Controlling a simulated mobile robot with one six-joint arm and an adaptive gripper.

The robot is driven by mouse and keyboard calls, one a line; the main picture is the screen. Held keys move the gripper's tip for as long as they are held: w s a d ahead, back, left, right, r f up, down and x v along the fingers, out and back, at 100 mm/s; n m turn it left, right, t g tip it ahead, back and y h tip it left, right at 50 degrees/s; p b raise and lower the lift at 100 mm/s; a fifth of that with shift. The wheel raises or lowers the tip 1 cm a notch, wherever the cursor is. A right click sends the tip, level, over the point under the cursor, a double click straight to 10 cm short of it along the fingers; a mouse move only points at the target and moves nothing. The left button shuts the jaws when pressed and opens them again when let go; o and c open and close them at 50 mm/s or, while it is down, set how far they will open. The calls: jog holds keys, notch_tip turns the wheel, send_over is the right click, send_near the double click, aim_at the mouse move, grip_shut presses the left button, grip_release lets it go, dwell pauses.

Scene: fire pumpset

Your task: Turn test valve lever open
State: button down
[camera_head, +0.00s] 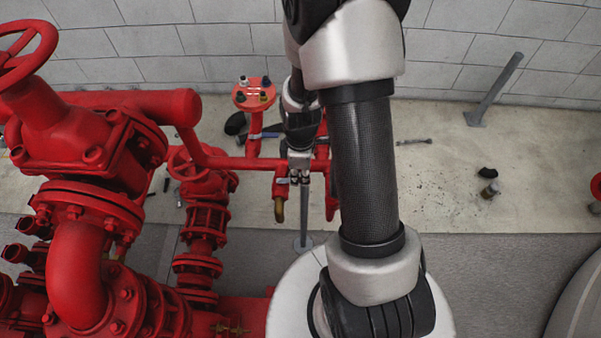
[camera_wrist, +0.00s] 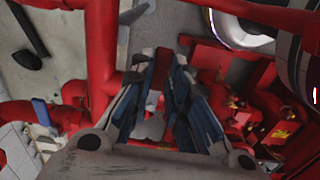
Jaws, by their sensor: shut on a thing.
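My gripper (camera_head: 300,178) points down at the red pipework, beside a horizontal red pipe, in the head view. In the wrist view my gripper (camera_wrist: 160,62) has its two fingers closed in on a narrow dark red piece (camera_wrist: 159,72), which looks like the test valve lever. The fingers and my arm hide most of the lever and its valve body. In the head view the lever cannot be made out clearly. A brass-coloured outlet (camera_head: 279,208) hangs just left of and below my gripper.
A red flange (camera_head: 253,93) with fittings stands behind my gripper.

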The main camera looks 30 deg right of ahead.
jog(key=m, duration=0.1)
jog(key=s+a+m, duration=0.1)
jog(key=m, duration=0.2)
jog(key=shift+s+a, duration=0.2)
jog(key=shift+a, duration=0.05)
jog(key=c, duration=1.5)
grip_release()
jog(key=shift+c, duration=0.2)
notch_tip(320, 180, up, 12)
